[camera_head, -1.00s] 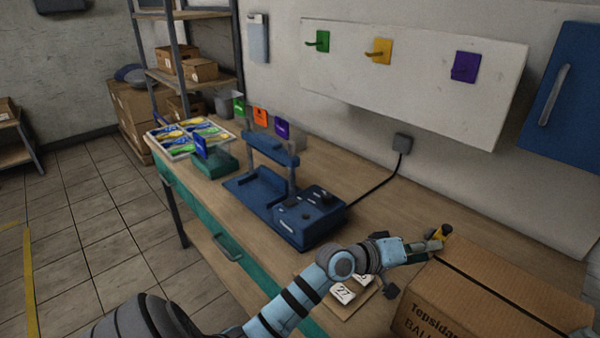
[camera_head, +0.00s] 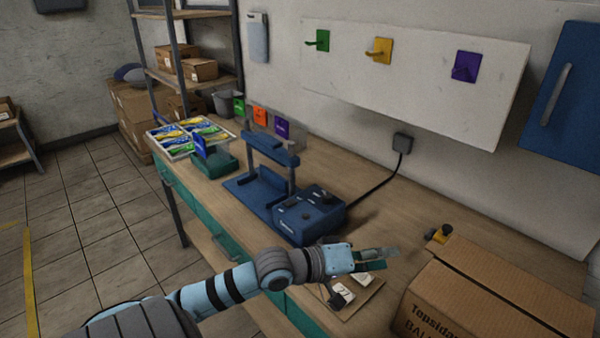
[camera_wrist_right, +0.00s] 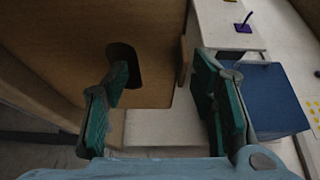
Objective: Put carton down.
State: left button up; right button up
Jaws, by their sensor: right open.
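The brown carton (camera_head: 455,297) with printed lettering stands at the right front of the workbench, its top closed with a dark seam; its lower part is cut off by the picture edge. In the right wrist view the carton's wall (camera_wrist_right: 60,45) has a dark hand hole. My right gripper (camera_wrist_right: 165,95) is open beside that wall. One finger overlaps the hole's edge; I cannot tell whether it touches. The right gripper is not seen in the head view. My left gripper (camera_head: 385,260) is left of the carton, apart from it, above the bench; its jaw gap is unclear.
A small yellow and black thing (camera_head: 438,234) sits behind the carton. A blue press (camera_head: 300,215) and a tray of colourful packets (camera_head: 190,137) stand farther left. Bare bench (camera_head: 390,215) lies between press and carton.

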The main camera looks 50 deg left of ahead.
jog(key=v, duration=0.8)
